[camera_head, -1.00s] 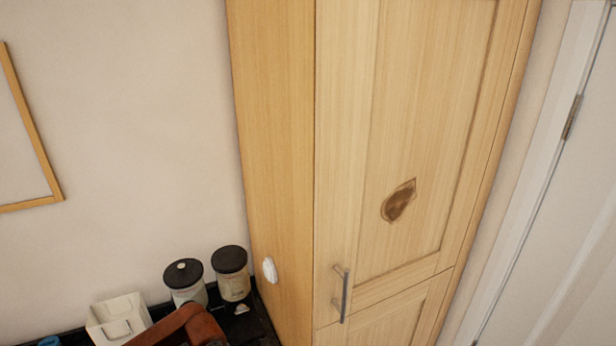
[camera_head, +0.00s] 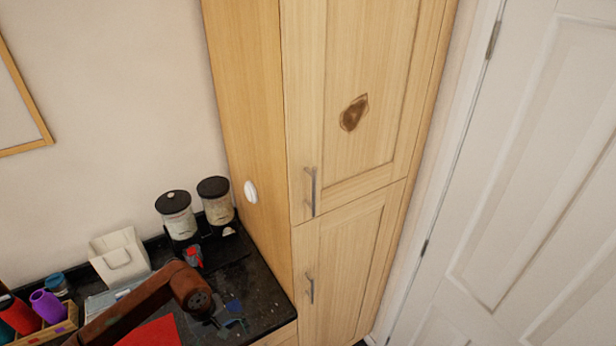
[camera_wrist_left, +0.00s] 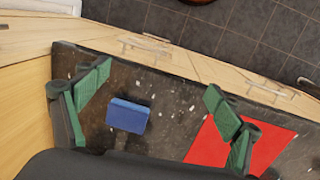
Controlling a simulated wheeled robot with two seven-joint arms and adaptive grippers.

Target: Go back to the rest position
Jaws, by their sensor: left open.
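My left arm, rust-brown, comes in at the lower left of the head view and reaches over the dark counter (camera_head: 262,290). In the left wrist view my left gripper (camera_wrist_left: 155,92) is open, with its green-padded fingers spread wide apart. A blue block (camera_wrist_left: 128,116) lies on the speckled counter in view between the fingers, and nothing is gripped. A red flat sheet (camera_wrist_left: 203,146) lies beside it, partly behind the right finger; it also shows in the head view (camera_head: 152,333). My right gripper is in neither view.
A tall wooden cupboard (camera_head: 262,120) stands right of the counter, with a white door (camera_head: 530,180) beyond. Two black-lidded jars (camera_head: 176,215) and a white container (camera_head: 118,255) stand along the wall. Colourful items in a wooden box (camera_head: 60,325) are at the lower left.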

